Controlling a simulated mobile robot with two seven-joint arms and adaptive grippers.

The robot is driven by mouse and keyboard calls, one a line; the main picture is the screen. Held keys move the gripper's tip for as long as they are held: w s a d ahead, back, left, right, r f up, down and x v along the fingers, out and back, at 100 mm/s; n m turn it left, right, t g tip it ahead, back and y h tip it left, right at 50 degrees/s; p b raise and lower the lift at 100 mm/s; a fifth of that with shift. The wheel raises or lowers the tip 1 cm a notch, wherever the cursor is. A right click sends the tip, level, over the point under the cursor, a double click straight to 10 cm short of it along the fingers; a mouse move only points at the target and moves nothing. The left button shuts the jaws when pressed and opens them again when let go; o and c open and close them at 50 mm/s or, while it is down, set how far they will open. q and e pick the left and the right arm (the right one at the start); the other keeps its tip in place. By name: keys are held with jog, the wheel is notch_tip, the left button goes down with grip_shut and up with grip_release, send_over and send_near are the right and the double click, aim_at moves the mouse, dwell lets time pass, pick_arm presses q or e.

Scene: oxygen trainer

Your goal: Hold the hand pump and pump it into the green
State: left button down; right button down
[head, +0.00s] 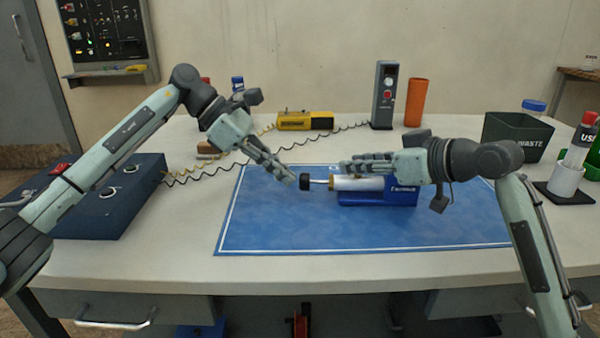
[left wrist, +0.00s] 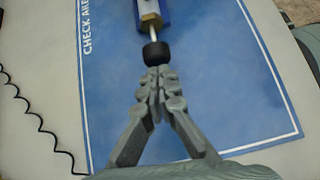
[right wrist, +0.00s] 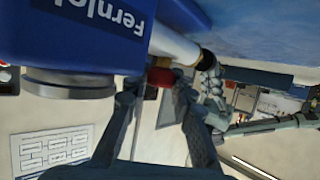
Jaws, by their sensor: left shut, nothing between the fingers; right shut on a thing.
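The hand pump lies on the blue mat, with a blue body (head: 403,192), a white barrel (head: 357,184) and a thin rod ending in a black knob (head: 305,182) at its left. My left gripper (head: 290,180) is shut and empty. In the left wrist view its fingertips (left wrist: 158,74) meet or almost meet the end of the black knob (left wrist: 156,53). My right gripper (head: 345,165) is shut on the hand pump, at the barrel. The right wrist view shows its fingers beside the barrel (right wrist: 173,42) and a small red part (right wrist: 160,77). No dial face or green zone is visible.
The blue mat (head: 270,230) is clear in front of the pump. A dark blue box (head: 100,205) with coiled leads stands left. A yellow device (head: 295,120), a grey meter (head: 385,95) and an orange cup (head: 416,103) stand behind. A waste bin (head: 515,137) is at right.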

pick_arm(q)
jog(key=v, duration=1)
dwell(0.9)
jog(key=a, duration=0.3)
jog(key=shift+w+a+f, duration=0.1)
jog(key=shift+a+f, duration=0.05)
jog(key=shift+a, duration=0.15)
jog(key=x, duration=1)
jog(key=shift+d+f, duration=0.1)
jog(key=shift+d, duration=1.9)
